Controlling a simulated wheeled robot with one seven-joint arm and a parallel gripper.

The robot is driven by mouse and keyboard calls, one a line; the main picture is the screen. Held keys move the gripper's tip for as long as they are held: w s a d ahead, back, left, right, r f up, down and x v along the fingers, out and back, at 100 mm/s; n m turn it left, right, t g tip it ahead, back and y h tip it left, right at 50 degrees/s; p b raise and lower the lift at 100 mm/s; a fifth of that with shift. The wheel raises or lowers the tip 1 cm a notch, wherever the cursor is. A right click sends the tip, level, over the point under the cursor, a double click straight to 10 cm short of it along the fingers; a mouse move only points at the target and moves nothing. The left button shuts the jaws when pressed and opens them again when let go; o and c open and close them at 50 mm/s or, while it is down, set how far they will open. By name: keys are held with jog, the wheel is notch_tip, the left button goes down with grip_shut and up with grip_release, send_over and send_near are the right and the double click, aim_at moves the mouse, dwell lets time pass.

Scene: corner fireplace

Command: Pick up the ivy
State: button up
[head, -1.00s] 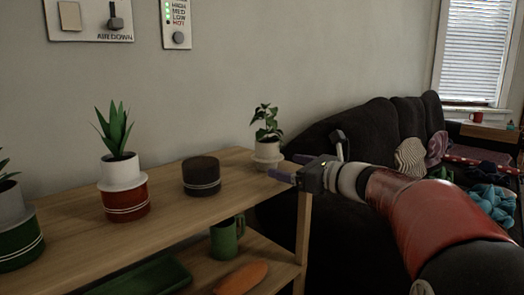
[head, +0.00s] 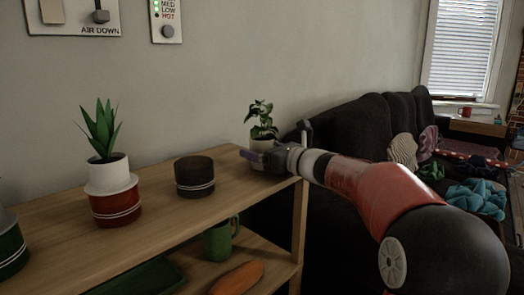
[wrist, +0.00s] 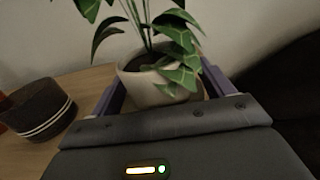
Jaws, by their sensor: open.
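The ivy (head: 260,114) is a small leafy plant in a white pot (head: 262,142) at the right end of the wooden shelf's top board. In the wrist view the ivy's leaves (wrist: 178,58) hang over the rim of the pale pot (wrist: 150,88). My gripper (head: 253,157) is at the pot, in front of its lower part in the head view. In the wrist view its two purple fingers stand open, one on each side of the pot. I cannot tell whether either finger touches the pot. The pot's lower part is partly hidden.
A dark round canister (head: 195,177) stands left of the ivy on the wooden shelf (head: 160,214). Further left is a spiky plant in a white pot (head: 110,173) on a red canister (head: 116,207). A green mug (head: 221,241) is on the lower board. A black sofa (head: 350,125) is behind.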

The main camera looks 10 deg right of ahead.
jog(key=c, duration=0.8)
jog(key=shift+c, duration=0.2)
jog(key=shift+r, duration=0.1)
notch_tip(320, 180, up, 20)
jog(key=p, duration=0.6)
